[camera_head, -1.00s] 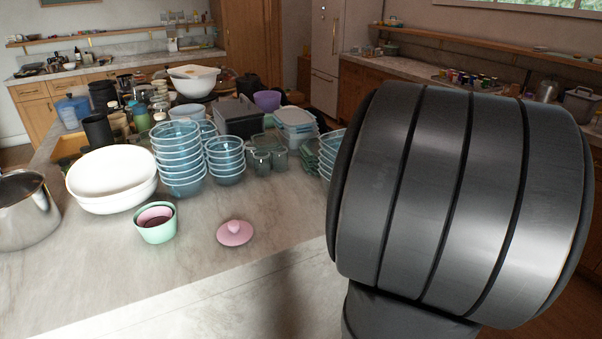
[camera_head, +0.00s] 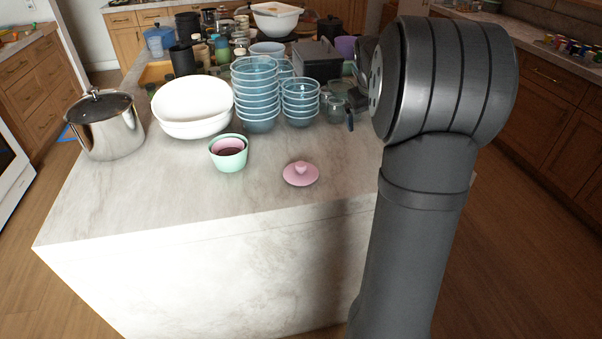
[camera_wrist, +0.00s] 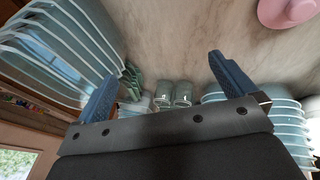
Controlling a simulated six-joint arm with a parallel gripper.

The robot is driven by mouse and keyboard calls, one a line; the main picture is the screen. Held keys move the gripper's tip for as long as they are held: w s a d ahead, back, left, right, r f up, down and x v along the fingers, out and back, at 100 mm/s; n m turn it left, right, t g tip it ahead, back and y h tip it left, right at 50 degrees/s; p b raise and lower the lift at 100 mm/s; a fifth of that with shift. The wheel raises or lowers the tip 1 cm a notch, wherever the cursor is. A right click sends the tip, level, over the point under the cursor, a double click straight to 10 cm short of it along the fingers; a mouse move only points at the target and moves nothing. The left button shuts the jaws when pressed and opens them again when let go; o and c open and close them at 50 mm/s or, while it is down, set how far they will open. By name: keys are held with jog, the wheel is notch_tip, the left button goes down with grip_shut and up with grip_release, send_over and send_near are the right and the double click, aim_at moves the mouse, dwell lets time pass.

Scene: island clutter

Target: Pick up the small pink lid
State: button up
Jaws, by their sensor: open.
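The small pink lid (camera_head: 301,174) lies flat, knob up, on the marble island top near its front edge. It also shows in the wrist view, at the top right and partly cut off (camera_wrist: 287,11). My gripper (camera_wrist: 166,82) is open and empty, with its two blue fingers spread apart. In the wrist view the lid is off to the right of the fingers, apart from them. In the head view a blue fingertip shows at the left of my arm, near the glass jars; the rest of the gripper is hidden behind my arm.
A green and pink bowl set (camera_head: 229,153) stands left of the lid. Behind are white bowls (camera_head: 193,107), stacked blue bowls (camera_head: 256,93) and glass jars (camera_wrist: 173,93). A steel pot (camera_head: 106,125) stands at far left. The marble around the lid is clear.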

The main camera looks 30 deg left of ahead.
jog(key=s+a+r+n+g, duration=0.2)
jog(key=s+a+n+g, duration=0.15)
jog(key=s+a, duration=0.9)
jog(key=g, duration=0.1)
send_over(301, 165)
jog(key=shift+m, duration=0.25)
jog(key=f, duration=1.2)
jog(key=shift+w+d, duration=0.2)
jog(key=shift+w, duration=0.15)
jog(key=shift+s+a+f, duration=0.1)
jog(key=shift+a+f, duration=0.05)
jog(key=shift+f, duration=1.2)
jog(key=shift+s+a+f, duration=0.1)
jog(key=shift+a+f, duration=0.05)
jog(key=shift+f, duration=1.2)
jog(key=shift+c, duration=0.4)
jog(key=shift+d+f, duration=0.1)
jog(key=c, duration=2)
